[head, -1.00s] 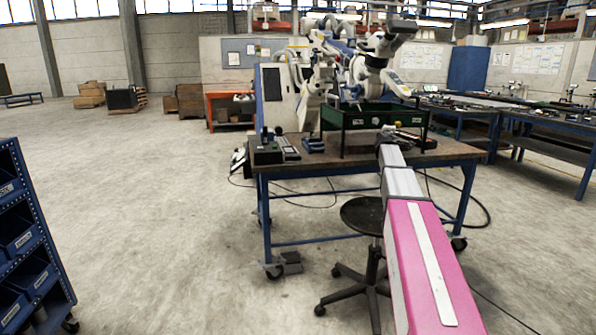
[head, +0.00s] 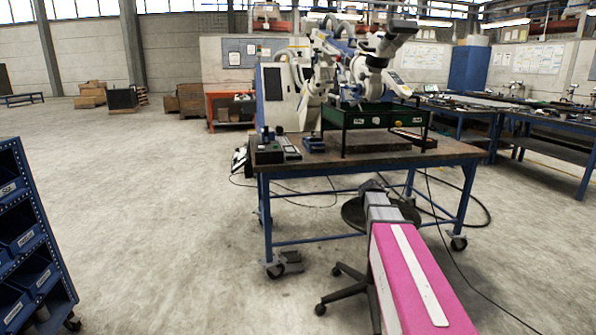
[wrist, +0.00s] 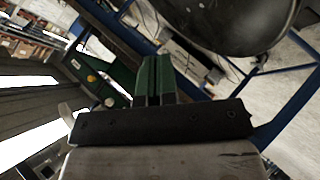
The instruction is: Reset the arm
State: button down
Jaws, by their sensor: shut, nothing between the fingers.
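My pink and grey arm (head: 415,270) reaches forward from the bottom right of the head view. My gripper (head: 369,186) is its small dark tip, low in front of the workbench (head: 290,178) and over the stool (head: 352,214). In the wrist view my gripper (wrist: 155,62) shows two green fingers close together, with nothing between them.
The stool's dark round seat (wrist: 230,22) is close in the wrist view. Small devices (head: 272,150) lie on the bench's left side. A blue bin rack (head: 25,245) stands at the left. The floor between is clear.

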jog(key=s+a+f+m+g+y, duration=0.2)
jog(key=s+a+f, duration=0.3)
jog(key=s, duration=0.5)
jog(key=s+a+f+m+g+y, duration=0.1)
jog(key=s+a+f+g, duration=0.3)
jog(key=s+f, duration=0.4)
jog(key=s+a+f+m+g+y, duration=0.2)
jog(key=s+a+f, duration=0.4)
jog(key=s, duration=0.8)
jog(key=shift+a+f+m+g+y, duration=0.2)
jog(key=shift+f+m+g+y, duration=0.1)
jog(key=shift+f+g+y, duration=0.35)
jog(key=shift+r, duration=0.1)
